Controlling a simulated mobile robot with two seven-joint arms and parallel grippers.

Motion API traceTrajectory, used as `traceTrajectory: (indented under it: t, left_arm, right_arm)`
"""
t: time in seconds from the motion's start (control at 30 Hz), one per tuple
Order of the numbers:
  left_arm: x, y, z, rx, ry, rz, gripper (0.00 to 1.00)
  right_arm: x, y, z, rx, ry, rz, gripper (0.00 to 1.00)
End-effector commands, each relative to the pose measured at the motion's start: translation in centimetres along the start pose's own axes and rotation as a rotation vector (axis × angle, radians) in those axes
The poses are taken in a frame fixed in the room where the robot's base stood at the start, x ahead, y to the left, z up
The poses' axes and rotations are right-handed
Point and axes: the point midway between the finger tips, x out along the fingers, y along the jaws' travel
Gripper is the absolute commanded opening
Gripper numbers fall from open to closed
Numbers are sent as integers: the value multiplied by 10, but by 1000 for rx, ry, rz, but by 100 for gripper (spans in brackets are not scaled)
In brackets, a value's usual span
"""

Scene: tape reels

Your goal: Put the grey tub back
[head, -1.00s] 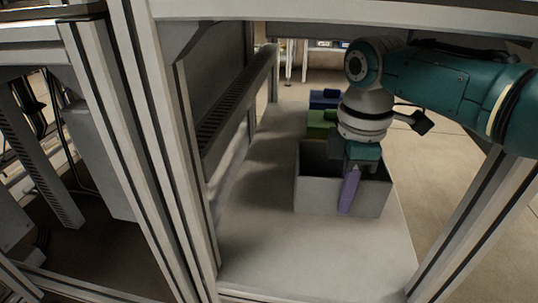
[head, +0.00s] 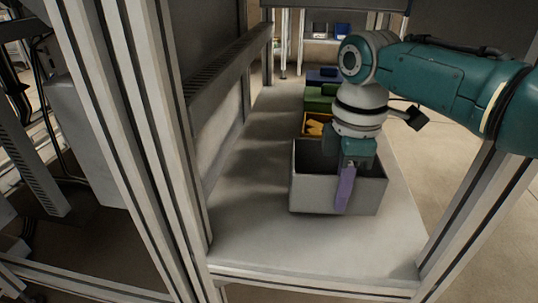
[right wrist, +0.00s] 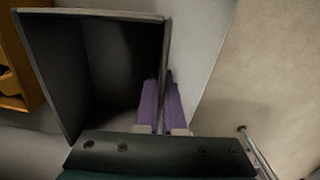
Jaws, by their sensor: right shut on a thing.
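The grey tub (head: 318,198) is an open box at the near part of the pale shelf (head: 270,245). My right gripper (head: 344,190) comes down on it from above, with its purple fingers shut on the tub's near wall. In the right wrist view the two fingers (right wrist: 160,105) straddle that wall of the tub (right wrist: 52,75), one inside and one outside. The tub looks upright and its visible inside is dark, with nothing seen in it. I cannot tell whether its base touches the shelf. My left gripper is not in view.
Behind the tub stand an orange bin (head: 304,128) with yellow pieces, a green bin (head: 318,104) and a blue bin (head: 320,75). A frame post (head: 150,130) rises at left and another (head: 462,210) at right. The shelf's front and left are bare.

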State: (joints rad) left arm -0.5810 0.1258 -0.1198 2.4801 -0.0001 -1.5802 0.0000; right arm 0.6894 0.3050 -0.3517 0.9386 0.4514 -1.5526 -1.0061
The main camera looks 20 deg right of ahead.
Motion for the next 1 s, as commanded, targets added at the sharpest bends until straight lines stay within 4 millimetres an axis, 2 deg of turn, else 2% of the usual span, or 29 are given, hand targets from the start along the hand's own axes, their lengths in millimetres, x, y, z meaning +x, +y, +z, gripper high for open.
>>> traceTrajectory:
  t: [0.03, 0.13, 0.4, 0.57, 0.6, 0.83, 1.0]
  left_arm:
    - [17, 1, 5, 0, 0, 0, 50]
    - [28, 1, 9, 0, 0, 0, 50]
    - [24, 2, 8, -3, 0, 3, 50]
    - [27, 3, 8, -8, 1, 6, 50]
    - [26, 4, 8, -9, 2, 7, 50]
    - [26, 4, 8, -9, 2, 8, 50]
    - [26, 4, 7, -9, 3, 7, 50]
  right_arm:
    - [17, 0, 0, 0, 0, 0, 0]
    - [30, 0, 0, 0, -1, 0, 0]
    - [27, 0, 0, -1, 0, 0, 0]
    - [32, 0, 0, -1, -1, 0, 0]
    - [31, 0, 0, -1, -1, -1, 9]
    - [31, 0, 0, -1, -1, -1, 35]
    - [31, 0, 0, -1, -1, -1, 36]
